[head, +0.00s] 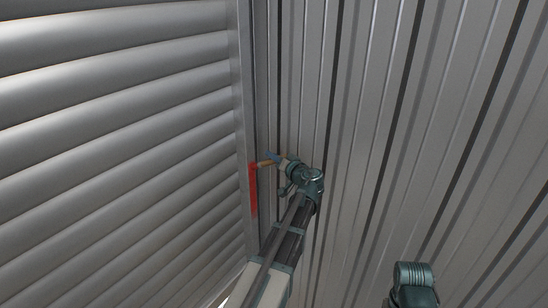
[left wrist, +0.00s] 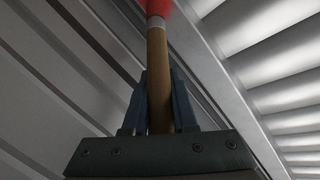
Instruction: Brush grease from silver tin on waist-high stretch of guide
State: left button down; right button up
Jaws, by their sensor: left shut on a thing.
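My left gripper (head: 272,160) is shut on the wooden handle of a brush (head: 264,164). In the left wrist view the brush (left wrist: 158,75) points away between the fingers of my left gripper (left wrist: 158,100), with a pale metal collar and a red tip at the top edge. The guide (head: 244,120) is a long grey metal rail beside the shutter. A red strip of grease (head: 253,192) lies along part of it, and the brush tip is at its upper end. Whether the bristles touch is too small to tell. The silver tin and my right gripper are not in view.
A slatted grey roller shutter (head: 120,120) fills the left of the head view. A ribbed metal wall (head: 400,120) fills the right, close behind my left arm. Part of my right arm shows at the bottom right.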

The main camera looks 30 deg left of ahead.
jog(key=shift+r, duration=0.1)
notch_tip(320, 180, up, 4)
jog(key=p, duration=0.3)
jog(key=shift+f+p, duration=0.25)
jog(key=shift+p, duration=0.1)
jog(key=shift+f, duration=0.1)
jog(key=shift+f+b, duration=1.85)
jog(key=shift+b, duration=0.05)
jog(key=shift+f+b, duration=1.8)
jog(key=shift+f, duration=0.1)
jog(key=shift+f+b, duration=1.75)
jog(key=shift+b, duration=0.1)
